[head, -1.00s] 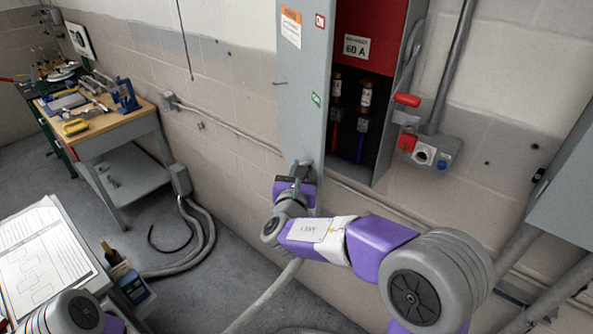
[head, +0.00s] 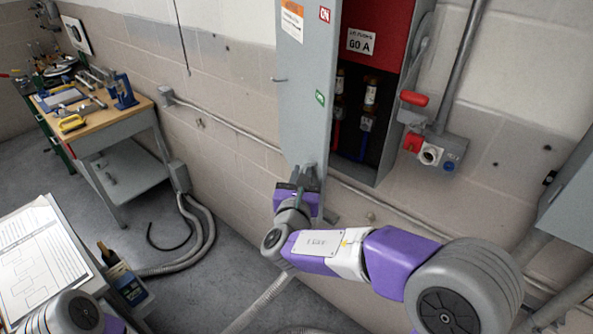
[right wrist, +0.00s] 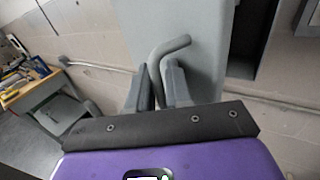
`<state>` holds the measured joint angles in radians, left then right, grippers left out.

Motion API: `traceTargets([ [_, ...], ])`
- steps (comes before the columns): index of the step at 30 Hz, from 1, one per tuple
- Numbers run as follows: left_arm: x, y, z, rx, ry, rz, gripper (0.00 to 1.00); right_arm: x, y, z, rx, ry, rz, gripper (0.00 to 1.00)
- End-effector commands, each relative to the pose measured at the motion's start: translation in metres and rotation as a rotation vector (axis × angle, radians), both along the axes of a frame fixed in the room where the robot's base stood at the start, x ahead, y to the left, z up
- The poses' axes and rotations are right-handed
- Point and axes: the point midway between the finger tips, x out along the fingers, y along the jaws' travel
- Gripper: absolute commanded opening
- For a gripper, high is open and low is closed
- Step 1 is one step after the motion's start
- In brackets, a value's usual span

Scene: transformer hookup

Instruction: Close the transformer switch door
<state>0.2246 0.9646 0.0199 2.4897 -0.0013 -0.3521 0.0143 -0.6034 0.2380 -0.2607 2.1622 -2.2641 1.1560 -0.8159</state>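The grey switch door (head: 305,95) stands open, hinged beside the tall switch box (head: 412,45) on the wall. The box's red and dark inside (head: 365,90) shows to the right of the door. My right gripper (head: 305,180) is at the door's lower end. In the right wrist view, a bent grey handle (right wrist: 168,48) on the door comes down between the two fingers of my right gripper (right wrist: 160,88), which look closed around it. The handle's lower part is hidden between the fingers. My left arm shows at the bottom left, but its gripper is outside the view.
A red lever (head: 414,98) and a grey conduit (head: 460,65) stick out right of the box. Another grey cabinet (head: 570,195) is at the right edge. A workbench (head: 110,125) with tools stands left. Hoses (head: 200,230) lie on the floor below.

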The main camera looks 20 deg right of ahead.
Motion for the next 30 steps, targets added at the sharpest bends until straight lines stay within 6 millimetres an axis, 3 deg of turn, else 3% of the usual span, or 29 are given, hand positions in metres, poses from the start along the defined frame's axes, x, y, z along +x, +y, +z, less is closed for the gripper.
traceTargets([
  [1, 0.0, 0.0, -0.002, 0.0, 0.0, 0.0, 0.67, -0.008, -0.007, -0.01, 0.003, 0.02, -0.022, 0.21],
  [19, -0.001, 0.0, -0.004, 0.0, 0.001, 0.0, 0.67, -0.046, 0.008, -0.006, 0.002, 0.015, -0.004, 0.21],
  [30, 0.0, 0.0, -0.005, 0.0, 0.001, 0.0, 0.67, -0.051, 0.009, -0.006, 0.001, 0.016, -0.003, 0.21],
])
